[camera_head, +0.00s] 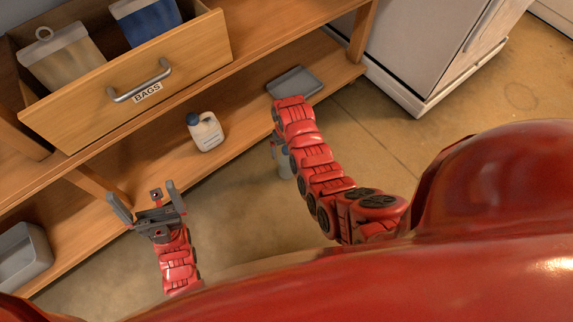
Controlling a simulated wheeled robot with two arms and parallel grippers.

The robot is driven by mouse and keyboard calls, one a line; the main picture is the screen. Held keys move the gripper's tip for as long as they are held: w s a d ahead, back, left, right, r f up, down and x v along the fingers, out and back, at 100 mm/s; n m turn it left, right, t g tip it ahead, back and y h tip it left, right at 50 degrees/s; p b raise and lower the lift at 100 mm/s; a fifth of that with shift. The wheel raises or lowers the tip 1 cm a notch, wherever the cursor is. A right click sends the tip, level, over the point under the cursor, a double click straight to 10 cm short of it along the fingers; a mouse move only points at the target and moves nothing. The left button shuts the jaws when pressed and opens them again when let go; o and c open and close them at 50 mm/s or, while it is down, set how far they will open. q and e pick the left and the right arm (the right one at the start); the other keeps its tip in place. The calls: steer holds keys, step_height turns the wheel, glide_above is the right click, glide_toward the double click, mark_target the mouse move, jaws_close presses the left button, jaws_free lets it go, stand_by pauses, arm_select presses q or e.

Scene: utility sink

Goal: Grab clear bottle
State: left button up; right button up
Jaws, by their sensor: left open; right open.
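A whitish, translucent bottle (206,135) with a dark blue cap stands upright on the lower wooden shelf (165,150), below the drawer. My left gripper (143,197) is open and empty, its two fingers spread. It is to the left of the bottle, nearer to me, and apart from it. My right gripper (283,160) is to the right of the bottle, largely hidden behind its own red arm. Its grey parts show beside the arm, and I see nothing held in it.
An open wooden drawer (190,62) labelled BAGS juts out above the shelf, holding bag boxes. A grey tray (294,82) lies at the shelf's right end, and a grey bin (24,255) is at far left. A white appliance (425,50) stands at upper right.

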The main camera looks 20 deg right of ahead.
step_height(320, 180, down, 4)
steer(key=shift+w+r+b, duration=0.1)
steer(key=shift+r+b, duration=0.15)
steer(key=shift+b, duration=0.4)
jaws_close()
